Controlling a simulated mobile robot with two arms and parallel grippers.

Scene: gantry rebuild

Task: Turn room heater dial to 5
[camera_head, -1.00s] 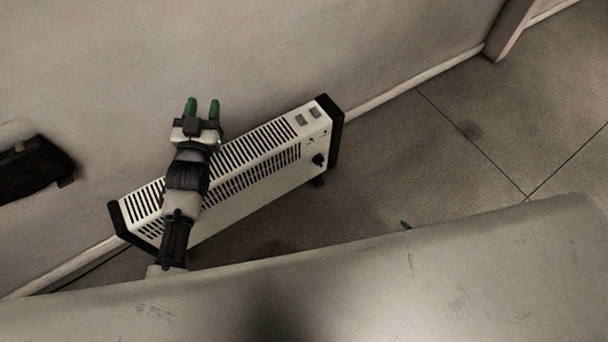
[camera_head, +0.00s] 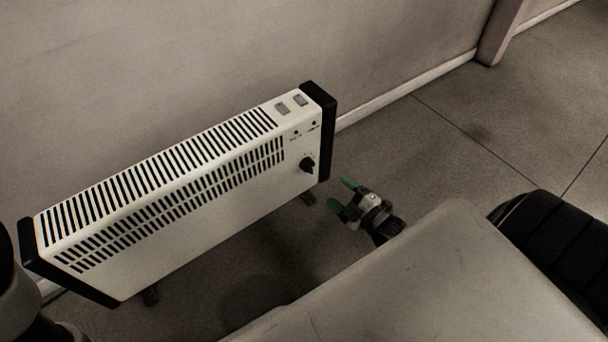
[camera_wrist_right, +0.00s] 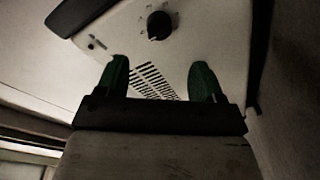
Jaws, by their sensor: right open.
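The white room heater (camera_head: 215,215) stands on the floor along the wall, with black end caps and slotted vents. Its black dial (camera_head: 307,164) is on the front face near the right end. The dial also shows in the right wrist view (camera_wrist_right: 159,25), beyond the fingertips; its number marks are too small to read. My right gripper (camera_head: 341,194) has green fingers, open and empty, just right of and below the dial and apart from it. It also shows in the right wrist view (camera_wrist_right: 160,78). My left gripper is out of view; a dark arm part shows at the lower left.
Two grey switches (camera_head: 291,104) sit on the heater's top near the right end. Bare floor (camera_head: 430,140) lies right of the heater. The wall (camera_head: 200,60) is close behind it.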

